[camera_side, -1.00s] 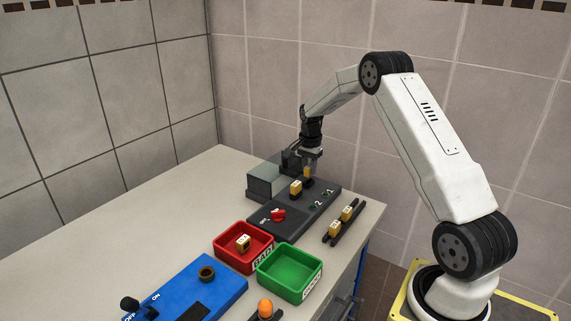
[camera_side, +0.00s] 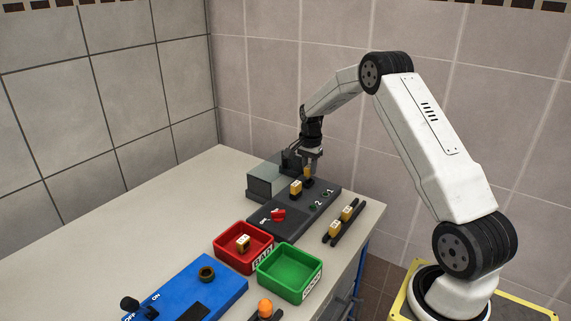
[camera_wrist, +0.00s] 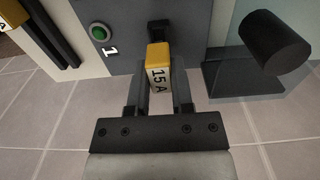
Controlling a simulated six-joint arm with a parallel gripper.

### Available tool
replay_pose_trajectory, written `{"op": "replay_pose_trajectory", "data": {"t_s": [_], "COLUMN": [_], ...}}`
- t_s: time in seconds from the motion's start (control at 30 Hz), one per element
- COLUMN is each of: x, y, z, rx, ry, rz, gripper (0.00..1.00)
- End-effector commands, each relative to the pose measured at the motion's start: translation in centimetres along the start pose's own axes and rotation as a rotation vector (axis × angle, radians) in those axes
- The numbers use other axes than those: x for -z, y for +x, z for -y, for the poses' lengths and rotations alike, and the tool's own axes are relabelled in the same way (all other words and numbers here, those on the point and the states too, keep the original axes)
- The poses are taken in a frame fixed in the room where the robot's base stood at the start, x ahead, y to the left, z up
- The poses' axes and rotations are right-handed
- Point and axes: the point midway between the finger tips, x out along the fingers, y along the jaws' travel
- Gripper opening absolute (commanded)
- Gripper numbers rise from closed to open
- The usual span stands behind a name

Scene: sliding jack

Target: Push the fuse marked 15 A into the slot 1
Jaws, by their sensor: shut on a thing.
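The yellow fuse marked 15 A (camera_wrist: 158,66) is between the fingers of my gripper (camera_wrist: 158,95) in the wrist view. Its far end is at the black slot (camera_wrist: 159,32) beside the green lamp and the number 1. I cannot tell how deep it sits in the slot. In the side view my gripper (camera_side: 311,165) points down over the far end of the dark fuse panel (camera_side: 262,226), shut on the fuse (camera_side: 308,173). Another yellow fuse (camera_side: 296,187) stands in the panel near the number 2.
Two yellow fuses (camera_side: 346,213) sit on a black rack right of the panel. A red switch (camera_side: 278,214), a red BAD tray (camera_side: 222,246) with one fuse and a green tray (camera_side: 278,279) are nearer.

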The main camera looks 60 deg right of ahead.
Motion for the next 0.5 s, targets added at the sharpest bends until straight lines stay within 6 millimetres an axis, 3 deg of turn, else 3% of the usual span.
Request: {"op": "replay_pose_trajectory", "data": {"t_s": [0.5], "x": [0.0], "y": [0.5], "z": [0.0], "rx": [-0.001], "ry": [0.0], "rz": [0.0], "gripper": [0.0]}}
